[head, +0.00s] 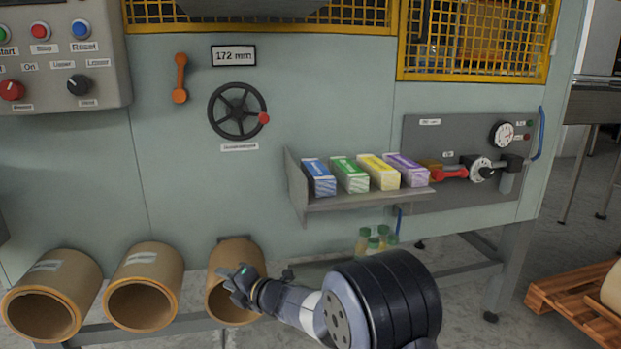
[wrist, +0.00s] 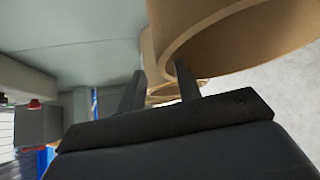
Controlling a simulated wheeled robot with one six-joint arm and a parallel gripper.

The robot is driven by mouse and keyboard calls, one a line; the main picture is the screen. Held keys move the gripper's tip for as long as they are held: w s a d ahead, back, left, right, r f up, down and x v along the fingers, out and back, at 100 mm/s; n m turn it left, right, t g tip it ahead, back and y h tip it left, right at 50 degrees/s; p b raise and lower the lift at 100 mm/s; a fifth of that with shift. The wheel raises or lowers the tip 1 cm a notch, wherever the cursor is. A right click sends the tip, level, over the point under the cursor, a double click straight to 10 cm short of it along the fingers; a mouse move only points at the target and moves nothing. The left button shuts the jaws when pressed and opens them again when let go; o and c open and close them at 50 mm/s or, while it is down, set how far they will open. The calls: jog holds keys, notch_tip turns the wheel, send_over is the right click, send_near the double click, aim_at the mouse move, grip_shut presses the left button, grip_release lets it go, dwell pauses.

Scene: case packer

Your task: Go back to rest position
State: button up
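My gripper (head: 236,284) is in front of the third tan tube (head: 236,255), the right-hand one of a row low on the machine's front. It points left in the head view and covers part of the tube's mouth. In the wrist view the two dark fingers of my gripper (wrist: 157,78) stand apart, with nothing clearly held between them. A tan tube (wrist: 225,40) is close beyond the fingers in that view. Whether a finger touches the tube cannot be told.
Two more tubes (head: 144,285) (head: 52,290) lie to the left. Above are a handwheel (head: 237,111), an orange handle (head: 180,78) and a control panel (head: 60,55). A shelf (head: 350,203) with coloured cartons juts out at right. A wooden pallet (head: 575,290) is far right.

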jog(key=p+v, duration=0.2)
jog(key=v, duration=0.8)
jog(key=b+x, duration=0.3)
jog(key=x, duration=0.8)
jog(key=s+d+b, duration=0.3)
jog(key=s+b, duration=0.1)
jog(key=s, duration=1)
jog(key=shift+s+d+r+b, duration=0.3)
jog(key=shift+s+d+r, duration=0.05)
jog(key=shift+s+r, duration=0.05)
